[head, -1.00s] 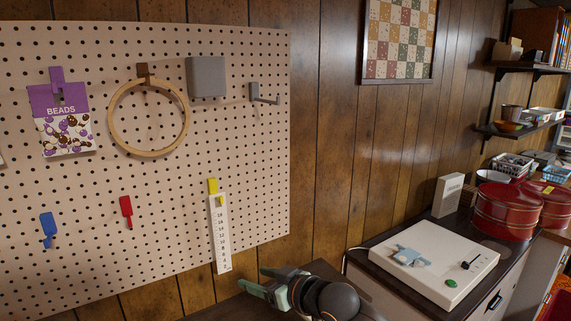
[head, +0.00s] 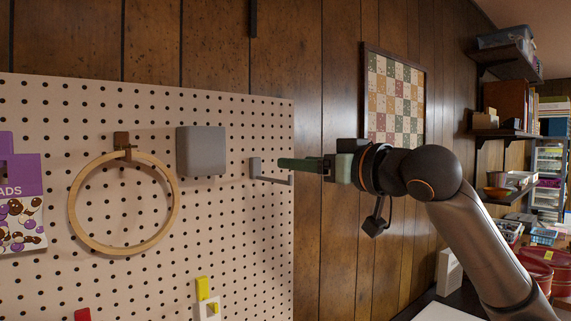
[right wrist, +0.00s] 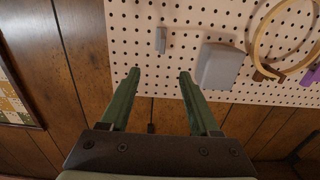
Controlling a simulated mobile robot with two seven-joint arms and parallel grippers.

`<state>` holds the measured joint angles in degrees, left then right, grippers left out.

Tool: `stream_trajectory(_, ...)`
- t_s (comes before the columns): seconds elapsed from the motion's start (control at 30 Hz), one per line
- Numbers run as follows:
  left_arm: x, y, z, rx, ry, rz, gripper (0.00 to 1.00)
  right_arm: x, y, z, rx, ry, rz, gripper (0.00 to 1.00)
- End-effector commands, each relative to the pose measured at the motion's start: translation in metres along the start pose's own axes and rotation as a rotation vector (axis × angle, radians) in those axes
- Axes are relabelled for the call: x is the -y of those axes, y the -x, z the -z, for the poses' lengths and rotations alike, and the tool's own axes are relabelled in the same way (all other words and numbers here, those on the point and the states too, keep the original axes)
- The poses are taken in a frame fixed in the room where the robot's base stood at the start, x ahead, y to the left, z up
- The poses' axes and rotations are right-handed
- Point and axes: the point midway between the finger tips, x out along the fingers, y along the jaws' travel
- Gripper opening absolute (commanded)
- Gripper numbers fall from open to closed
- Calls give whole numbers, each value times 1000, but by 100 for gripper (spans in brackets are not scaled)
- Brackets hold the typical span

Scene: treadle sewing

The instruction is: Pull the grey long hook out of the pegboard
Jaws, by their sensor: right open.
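The grey long hook (head: 257,170) is in the pegboard (head: 240,240) near its right edge in the head view, its arm sticking out to the right. My right gripper (head: 280,163) is beside the hook's outer end in the head view, its fingers pointing left toward the board. In the right wrist view the hook (right wrist: 160,40) shows beyond and between the two green fingers (right wrist: 158,76), which are apart with nothing between their tips. My left gripper does not show.
A grey box (head: 201,151) is on the board just left of the hook. A wooden hoop (head: 77,205) hangs on a brown hook (head: 122,141) further left. A framed checkered picture (head: 395,95) hangs behind my right arm.

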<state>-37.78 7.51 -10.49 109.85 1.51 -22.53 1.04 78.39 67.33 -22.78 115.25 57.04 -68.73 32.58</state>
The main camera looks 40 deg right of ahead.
Motion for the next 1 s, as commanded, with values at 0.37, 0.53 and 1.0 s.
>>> stream_trajectory(0.37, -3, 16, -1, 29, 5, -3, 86, 0, -48, 4, 2, -3, 1, 62)
stream_trajectory(0.53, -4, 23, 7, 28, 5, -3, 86, 0, -81, 4, 1, -2, 0, 62)
stream_trajectory(1.0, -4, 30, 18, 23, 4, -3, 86, 0, -124, 1, -2, 1, 0, 62)
